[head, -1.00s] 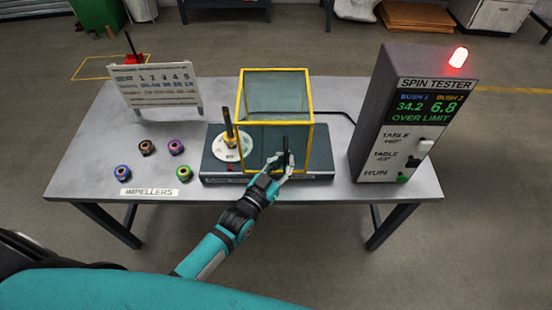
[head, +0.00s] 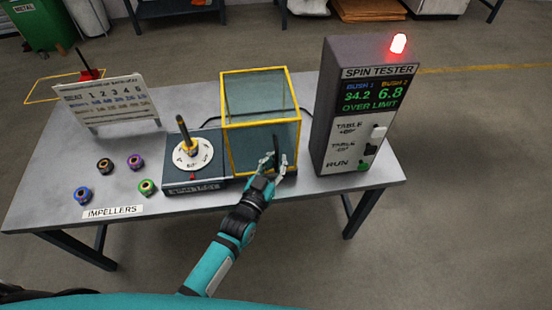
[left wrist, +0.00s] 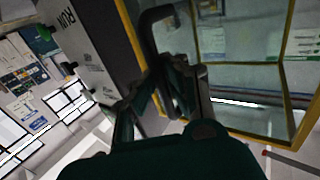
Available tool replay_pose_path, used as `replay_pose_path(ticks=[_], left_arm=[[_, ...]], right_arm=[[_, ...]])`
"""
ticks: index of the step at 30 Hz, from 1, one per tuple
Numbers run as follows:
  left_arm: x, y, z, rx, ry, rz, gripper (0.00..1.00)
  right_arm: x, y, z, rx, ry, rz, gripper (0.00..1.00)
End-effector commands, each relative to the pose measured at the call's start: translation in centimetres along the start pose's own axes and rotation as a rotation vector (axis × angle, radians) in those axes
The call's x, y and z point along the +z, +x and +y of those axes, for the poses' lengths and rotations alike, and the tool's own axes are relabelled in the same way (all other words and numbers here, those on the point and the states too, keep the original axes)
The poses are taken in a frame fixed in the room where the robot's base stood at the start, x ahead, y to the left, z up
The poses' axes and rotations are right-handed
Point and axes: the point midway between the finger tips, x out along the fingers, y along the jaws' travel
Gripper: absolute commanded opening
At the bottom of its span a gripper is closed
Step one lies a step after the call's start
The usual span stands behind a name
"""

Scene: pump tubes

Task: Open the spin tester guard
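The spin tester guard (head: 232,127) is a clear box with a yellow frame, on the right part of the dark tester base (head: 210,185). The numbered disc (head: 204,157) with its upright spindle (head: 184,134) stands uncovered to the left of the guard. A black handle (head: 275,145) is on the guard's front; it also shows in the left wrist view (left wrist: 151,38). My left gripper (head: 276,169) is at the handle, its fingers closed around it; the dark contact is partly hidden in the left wrist view (left wrist: 165,95). My right gripper is out of view.
The spin tester console (head: 330,110), with a lit red lamp, stands close right of the guard; its screen reads OVER LIMIT. Several impellers (head: 136,162) lie at the left of the table (head: 50,165). A white chart board (head: 105,103) stands behind them.

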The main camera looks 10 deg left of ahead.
Motion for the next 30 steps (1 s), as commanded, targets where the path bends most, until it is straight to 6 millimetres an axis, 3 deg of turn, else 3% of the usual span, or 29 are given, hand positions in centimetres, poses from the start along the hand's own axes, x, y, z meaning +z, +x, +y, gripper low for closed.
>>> replay_pose_path(ticks=[1,6,16,30], left_arm=[[0.0,0.0,0.0,0.000,0.000,0.000,0.16],[-0.1,0.0,-0.1,-0.002,0.000,0.002,0.34],[-0.1,-0.6,-0.2,-0.003,0.001,0.002,0.34],[0.0,-9.5,-0.1,-0.002,0.001,0.001,0.34]], right_arm=[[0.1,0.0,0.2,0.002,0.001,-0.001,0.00],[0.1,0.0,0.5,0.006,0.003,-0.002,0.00],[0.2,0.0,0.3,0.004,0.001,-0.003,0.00],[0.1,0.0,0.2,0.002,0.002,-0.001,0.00]])
